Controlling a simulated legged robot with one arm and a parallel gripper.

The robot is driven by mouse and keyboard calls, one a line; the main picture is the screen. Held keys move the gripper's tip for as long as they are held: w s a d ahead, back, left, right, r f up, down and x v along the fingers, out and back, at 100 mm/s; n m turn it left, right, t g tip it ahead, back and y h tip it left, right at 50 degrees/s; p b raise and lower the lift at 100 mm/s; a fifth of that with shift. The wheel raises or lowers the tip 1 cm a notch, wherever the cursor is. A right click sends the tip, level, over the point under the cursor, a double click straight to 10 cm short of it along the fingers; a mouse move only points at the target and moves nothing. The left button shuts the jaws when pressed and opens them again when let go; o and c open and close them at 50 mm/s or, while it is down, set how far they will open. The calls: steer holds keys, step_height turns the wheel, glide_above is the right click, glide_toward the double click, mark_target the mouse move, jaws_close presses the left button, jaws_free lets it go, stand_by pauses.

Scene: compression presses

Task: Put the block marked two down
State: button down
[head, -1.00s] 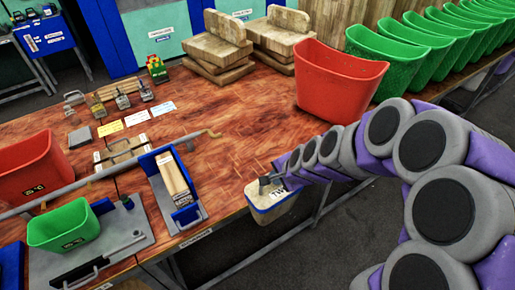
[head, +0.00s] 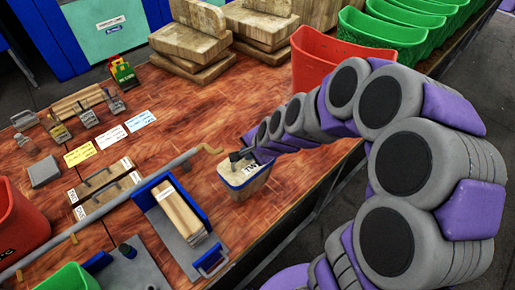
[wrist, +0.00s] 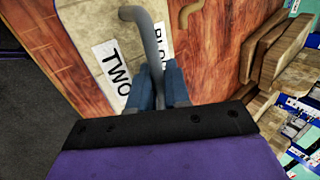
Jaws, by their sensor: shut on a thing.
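The block marked TWO (head: 247,183) is pale on top with a blue band round its rim. In the head view it is over the wooden tabletop, near the front edge. I cannot tell whether its underside touches the wood. My gripper (head: 243,156) is shut on the grey handle on the block's top. In the wrist view my gripper (wrist: 160,92) has the curved handle between its blue fingers. The block's top (wrist: 118,42) shows behind with its TWO label; a second label is partly hidden by the handle.
A blue-sided tray (head: 146,201) holding a wooden block is left of my gripper. A red bin (head: 318,56) and green bins (head: 380,35) stand behind. A long grey bar (head: 110,205) crosses the left side. Bare tabletop (head: 185,115) lies behind the tray.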

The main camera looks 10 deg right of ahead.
steer(key=w+d, duration=0.3)
steer(key=w+d+b, duration=0.1)
steer(key=shift+w+d+f, duration=0.3)
steer(key=shift+w+d, duration=0.1)
steer(key=w+d+f+b, duration=0.3)
steer(key=w+f, duration=0.1)
steer(key=w, duration=0.4)
steer(key=shift+w+d, duration=0.3)
steer(key=shift+d, duration=0.1)
steer(key=shift+d+f, duration=0.15)
steer(key=c, duration=1.2)
jaws_free()
steer(key=shift+d, duration=0.3)
steer(key=shift+o, duration=0.5)
steer(key=shift+s+a+f, duration=0.1)
steer(key=shift+a+f, duration=0.05)
steer(key=shift+a, duration=0.1)
steer(key=shift+s+f+b, duration=0.1)
steer(key=shift+b, duration=0.2)
